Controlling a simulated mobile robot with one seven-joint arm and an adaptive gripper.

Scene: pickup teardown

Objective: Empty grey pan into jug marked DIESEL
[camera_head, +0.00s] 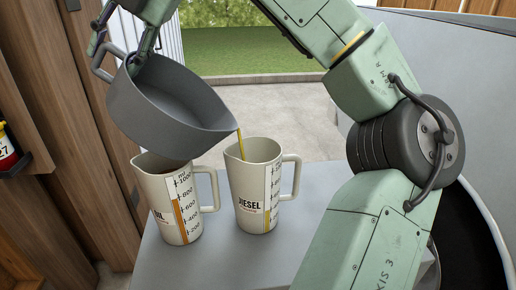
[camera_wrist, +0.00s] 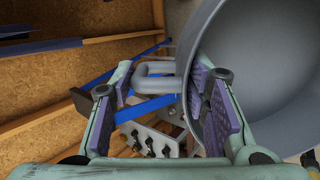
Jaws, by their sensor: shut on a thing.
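The grey pan (camera_head: 147,117) is tilted to the right above two cream jugs. A thin amber stream (camera_head: 240,145) runs from its right lip into the mouth of the jug marked DIESEL (camera_head: 249,187). That jug stands upright; its gauge strip shows a short yellow column near the bottom. My gripper (camera_head: 124,55) is shut on the pan at its handle side. The wrist view shows the handle (camera_wrist: 152,68) between my finger pads, and the pan's curved wall (camera_wrist: 275,70) on the right. The exact contact is unclear.
A wooden wall (camera_head: 55,130) is close on the left.

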